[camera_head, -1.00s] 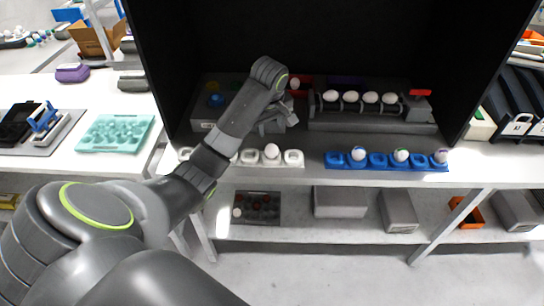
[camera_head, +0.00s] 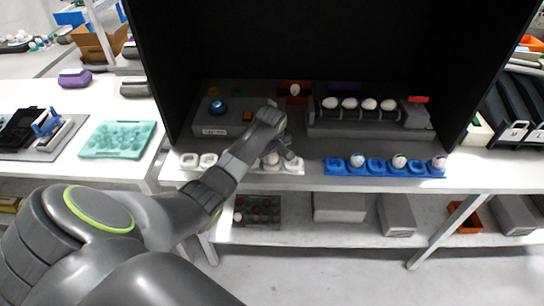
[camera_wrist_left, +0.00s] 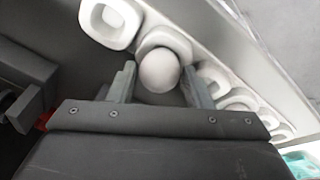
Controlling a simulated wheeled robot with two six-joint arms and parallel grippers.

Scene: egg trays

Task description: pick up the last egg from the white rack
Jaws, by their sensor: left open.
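The white rack (camera_head: 296,168) lies along the front edge of the shelf, with a row of cups. One white egg (camera_wrist_left: 160,72) sits in a cup of the white rack (camera_wrist_left: 112,22) in the left wrist view; the other cups in sight there look empty. The egg also shows in the head view (camera_head: 272,159), partly behind my gripper. My left gripper (camera_wrist_left: 158,84) is open, with one finger on each side of the egg. I cannot tell whether the fingers touch it. My right gripper is not in view.
A blue rack (camera_head: 386,173) with several eggs stands to the right of the white one. Behind are a row of eggs on a dark roller device (camera_head: 371,129) and a grey box with a blue knob (camera_head: 217,106). Dark walls enclose the back and sides.

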